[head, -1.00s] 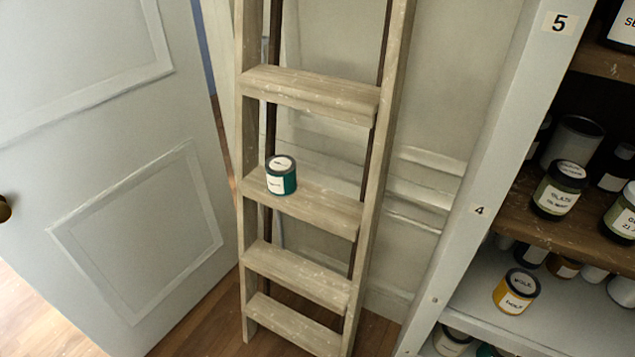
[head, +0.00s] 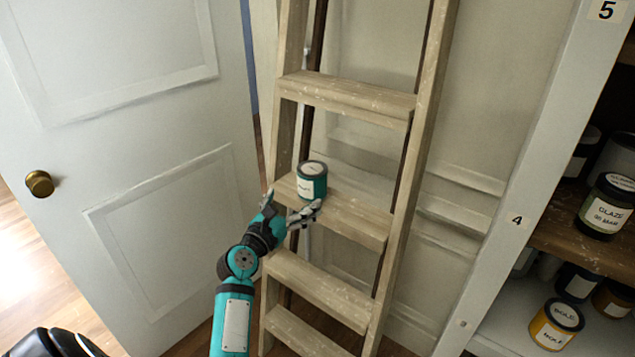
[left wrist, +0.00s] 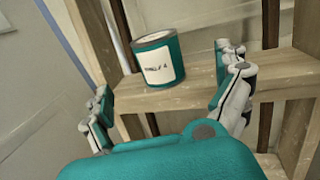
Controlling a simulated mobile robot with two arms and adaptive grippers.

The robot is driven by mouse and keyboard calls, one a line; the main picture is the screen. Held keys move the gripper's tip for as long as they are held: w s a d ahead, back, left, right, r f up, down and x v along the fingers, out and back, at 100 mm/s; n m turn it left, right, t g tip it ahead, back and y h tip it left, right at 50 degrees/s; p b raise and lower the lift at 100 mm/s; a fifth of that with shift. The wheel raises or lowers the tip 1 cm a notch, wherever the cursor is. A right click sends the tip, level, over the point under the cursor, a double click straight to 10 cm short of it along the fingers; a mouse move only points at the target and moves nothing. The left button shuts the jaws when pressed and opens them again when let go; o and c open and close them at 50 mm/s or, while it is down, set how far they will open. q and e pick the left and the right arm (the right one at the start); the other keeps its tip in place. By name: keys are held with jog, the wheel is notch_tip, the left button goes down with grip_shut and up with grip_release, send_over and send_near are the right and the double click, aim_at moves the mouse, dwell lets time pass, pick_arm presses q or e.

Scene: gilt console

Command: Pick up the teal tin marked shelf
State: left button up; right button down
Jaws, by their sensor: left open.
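The teal tin (head: 313,181), with a white label, stands upright on a step of the wooden ladder (head: 343,213). In the left wrist view the tin (left wrist: 158,62) is ahead of my gripper, its label facing me; the lettering is too blurred to read surely. My left gripper (head: 293,207) is open just in front of the tin and slightly below it. In the left wrist view its two fingers (left wrist: 168,108) are spread wide, one to each side of the tin's line, with nothing between them. My right gripper is not in view.
A white door with a brass knob (head: 39,183) stands at the left. At the right, a shelf unit (head: 500,220) holds several tins, among them a yellow tin (head: 556,325) and a dark glaze tin (head: 605,207). The ladder's side rails flank the step.

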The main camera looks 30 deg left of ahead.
aim_at(307, 185)
pick_arm(q)
jog(key=w, duration=0.6)
jog(key=shift+w+a, duration=0.25)
jog(key=shift+a, duration=0.15)
jog(key=shift+w+a+r, duration=0.1)
jog(key=shift+w+a, duration=0.1)
jog(key=shift+w, duration=0.7)
jog(key=shift+w+a+r, duration=0.1)
jog(key=shift+w+a, duration=0.05)
jog(key=shift+w, duration=0.7)
jog(key=shift+w+a, duration=0.2)
jog(key=shift+w, duration=0.7)
jog(key=shift+s+r, duration=0.1)
jog(key=shift+c, duration=0.5)
jog(key=c, duration=1.6)
jog(key=shift+r, duration=0.1)
